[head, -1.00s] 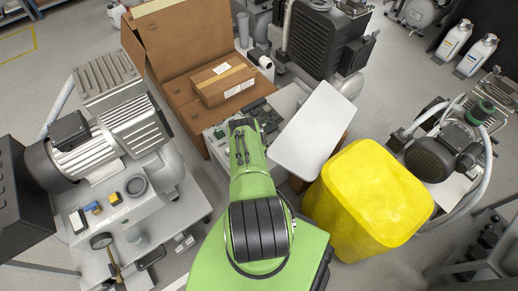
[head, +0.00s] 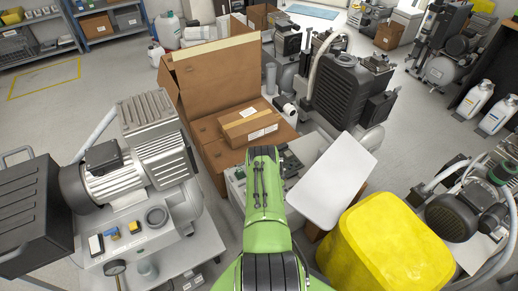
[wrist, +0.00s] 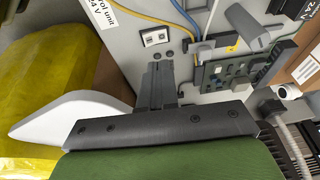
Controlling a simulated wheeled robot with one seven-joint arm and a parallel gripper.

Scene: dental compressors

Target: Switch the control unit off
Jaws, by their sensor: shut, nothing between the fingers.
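The control unit shows in the wrist view as an open light-grey box (wrist: 200,97) with a label (wrist: 103,14) reading in part "control unit 24 V". A small white switch plate (wrist: 155,37) with two dark marks sits on its panel; I cannot tell the switch position. My gripper (wrist: 158,68) is shut and empty, its tips just below the switch plate in the picture; I cannot tell whether they touch the panel. In the head view, part of the control unit (head: 292,163) shows right of my green arm, which hides the gripper.
A green circuit board (wrist: 235,70) with blue and yellow wires lies right of the switch. A white panel (head: 333,180) and a yellow covered bin (head: 385,245) stand at right. Cardboard boxes (head: 215,75) are behind; a compressor (head: 130,170) is at left.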

